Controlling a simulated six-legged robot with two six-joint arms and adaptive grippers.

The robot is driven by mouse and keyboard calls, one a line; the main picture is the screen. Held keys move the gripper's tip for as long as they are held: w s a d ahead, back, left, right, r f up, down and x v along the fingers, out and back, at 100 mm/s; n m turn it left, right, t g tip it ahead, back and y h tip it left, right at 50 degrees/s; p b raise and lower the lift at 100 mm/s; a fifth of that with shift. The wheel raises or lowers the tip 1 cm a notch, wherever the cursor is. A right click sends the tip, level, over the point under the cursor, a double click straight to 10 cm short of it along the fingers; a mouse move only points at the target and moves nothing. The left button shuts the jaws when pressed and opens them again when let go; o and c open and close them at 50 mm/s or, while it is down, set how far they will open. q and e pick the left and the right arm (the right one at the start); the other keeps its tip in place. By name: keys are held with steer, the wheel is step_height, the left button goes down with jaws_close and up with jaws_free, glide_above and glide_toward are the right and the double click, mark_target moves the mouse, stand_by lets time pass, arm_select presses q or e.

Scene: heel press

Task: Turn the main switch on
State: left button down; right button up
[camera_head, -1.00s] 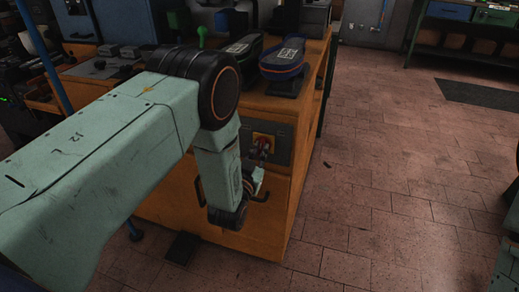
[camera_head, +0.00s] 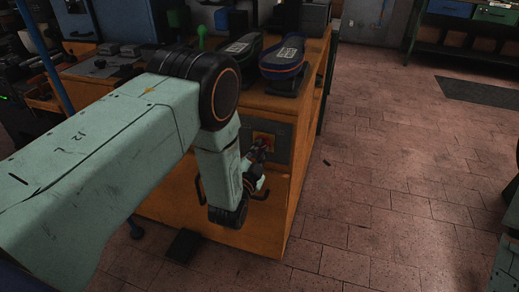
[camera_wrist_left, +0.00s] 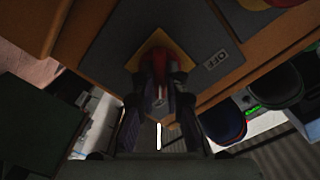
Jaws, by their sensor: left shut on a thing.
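The main switch (camera_head: 262,139) is a red rotary knob on a yellow plate, set in a grey panel on the front of the orange cabinet. It also shows in the left wrist view (camera_wrist_left: 159,62), partly covered by my fingers. My left gripper (camera_head: 258,155) is at the panel, its fingers closed around the red knob from both sides. In the left wrist view the two dark fingers (camera_wrist_left: 159,88) flank the knob. A small label (camera_wrist_left: 216,59) sits beside the yellow plate. My right gripper is not in view.
The orange cabinet (camera_head: 262,222) has black handles below the panel. Two dark shoe-like pieces (camera_head: 283,57) stand on its top above the switch. A dark pedal (camera_head: 183,246) lies on the floor in front. The tiled floor (camera_head: 390,200) to the right is clear.

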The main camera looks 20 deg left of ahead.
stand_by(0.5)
arm_select(q)
steer(key=c, duration=1.4)
jaws_free()
steer(key=shift+s, duration=0.1)
steer(key=s, duration=1.2)
steer(key=shift+w, duration=0.1)
